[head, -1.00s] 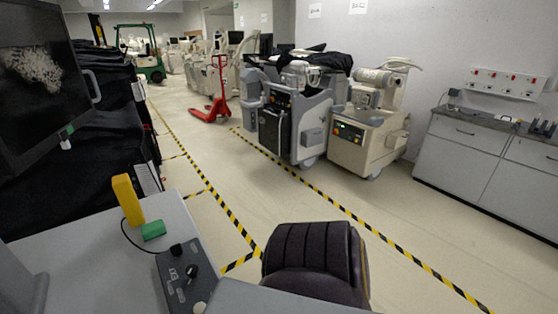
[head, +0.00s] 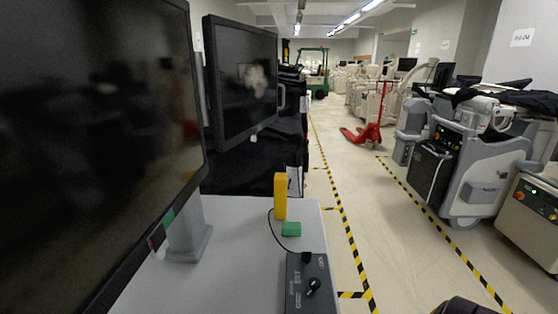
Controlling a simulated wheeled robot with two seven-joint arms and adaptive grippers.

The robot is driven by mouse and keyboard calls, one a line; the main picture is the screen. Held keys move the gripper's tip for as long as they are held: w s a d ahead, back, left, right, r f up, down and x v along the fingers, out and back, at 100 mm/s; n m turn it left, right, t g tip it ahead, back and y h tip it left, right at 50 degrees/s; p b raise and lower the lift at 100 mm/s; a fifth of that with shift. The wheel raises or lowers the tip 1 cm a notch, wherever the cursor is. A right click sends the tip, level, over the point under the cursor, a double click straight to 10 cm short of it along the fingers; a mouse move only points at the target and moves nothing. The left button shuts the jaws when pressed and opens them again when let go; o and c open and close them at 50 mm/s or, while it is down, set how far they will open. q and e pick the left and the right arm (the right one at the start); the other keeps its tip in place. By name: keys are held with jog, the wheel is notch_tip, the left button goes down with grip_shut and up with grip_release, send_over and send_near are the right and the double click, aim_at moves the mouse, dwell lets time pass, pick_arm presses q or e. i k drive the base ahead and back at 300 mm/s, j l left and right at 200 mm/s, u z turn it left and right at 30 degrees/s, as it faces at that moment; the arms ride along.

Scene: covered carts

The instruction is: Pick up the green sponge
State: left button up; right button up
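The green sponge (head: 291,229) is a small green block lying on the grey desk top (head: 235,275). It sits just in front of an upright yellow block (head: 280,196) and behind a dark control box (head: 308,283). Nothing touches it from above.
A large dark monitor (head: 110,130) fills the left, and a second monitor (head: 243,80) stands behind it. A thin black cable curves beside the sponge. A dark rounded object (head: 463,306) is at the bottom right. Open floor with striped tape (head: 345,225) lies right of the desk.

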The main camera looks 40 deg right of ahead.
aim_at(288, 228)
jog(key=k, duration=0.95)
